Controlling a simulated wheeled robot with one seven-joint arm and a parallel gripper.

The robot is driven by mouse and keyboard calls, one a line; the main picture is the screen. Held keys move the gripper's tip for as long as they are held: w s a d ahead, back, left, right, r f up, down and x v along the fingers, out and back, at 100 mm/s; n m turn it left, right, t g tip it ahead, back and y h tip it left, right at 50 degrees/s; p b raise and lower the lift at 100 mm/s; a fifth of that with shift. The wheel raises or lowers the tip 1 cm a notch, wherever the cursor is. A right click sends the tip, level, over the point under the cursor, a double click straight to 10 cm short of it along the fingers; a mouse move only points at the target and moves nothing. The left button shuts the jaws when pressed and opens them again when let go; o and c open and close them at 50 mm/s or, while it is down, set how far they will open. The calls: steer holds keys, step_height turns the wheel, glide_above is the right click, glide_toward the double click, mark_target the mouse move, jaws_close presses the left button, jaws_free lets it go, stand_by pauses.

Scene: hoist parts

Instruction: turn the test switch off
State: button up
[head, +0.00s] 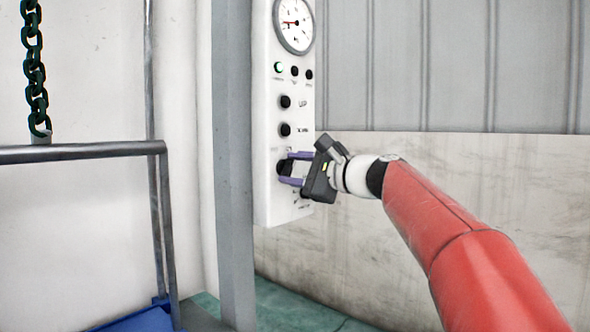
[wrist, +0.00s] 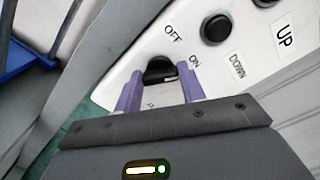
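The test switch, a black rotary knob (wrist: 160,68), sits low on the white control panel (head: 268,205), with OFF and ON labels beside it in the wrist view. In the head view the knob (head: 284,168) is partly hidden by my gripper. My gripper (head: 286,168) is at the panel with its two purple fingers apart, one on either side of the knob. In the wrist view the fingers (wrist: 158,85) stand open at the knob's near edge. I cannot tell whether they touch it, and the knob's exact setting is unclear.
Above the switch are the black DOWN button (wrist: 217,28), further buttons, a green lamp (head: 279,67) and a dial gauge (head: 294,24). A grey post (head: 233,150) stands just left of the panel. A metal rail (head: 80,151) and chain (head: 35,70) are further left.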

steer(key=c, duration=0.3)
steer(key=n+b, duration=0.2)
steer(key=n, duration=0.1)
steer(key=shift+f+n+b, duration=0.25)
steer(key=shift+n+b, duration=0.15)
steer(key=n+b, duration=0.2)
steer(key=n, duration=0.2)
steer(key=shift+n+b, duration=0.9)
steer(key=shift+n, duration=1.2)
